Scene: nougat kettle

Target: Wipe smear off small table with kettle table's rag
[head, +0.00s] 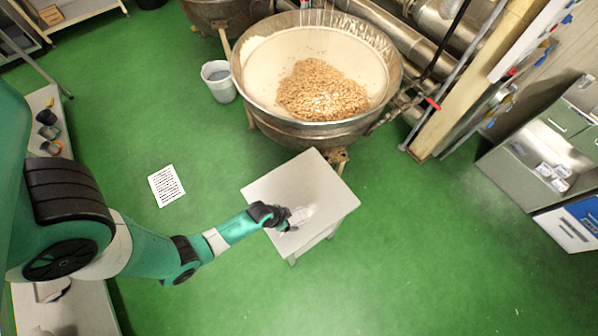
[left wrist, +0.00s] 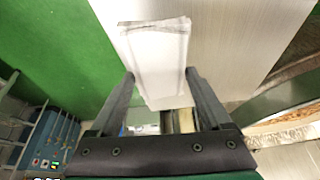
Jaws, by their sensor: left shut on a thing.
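The small table (head: 323,178) is a pale grey, square-topped table on the green floor, in front of the kettle. My left gripper (head: 284,221) is over its front part. In the left wrist view, my left gripper (left wrist: 163,92) is shut on a white rag (left wrist: 158,55), which hangs flat between the fingers and out past them over the tabletop (left wrist: 245,35). In the head view, a whitish patch (head: 304,212) shows just right of the fingertips; I cannot tell how much is rag and how much is smear. My right gripper is out of view.
The large kettle (head: 250,100) with brown nuts in it stands just behind the small table. A grey bucket (head: 218,82) is left of the kettle. A printed sheet (head: 166,186) lies on the floor. The floor right of the table is clear.

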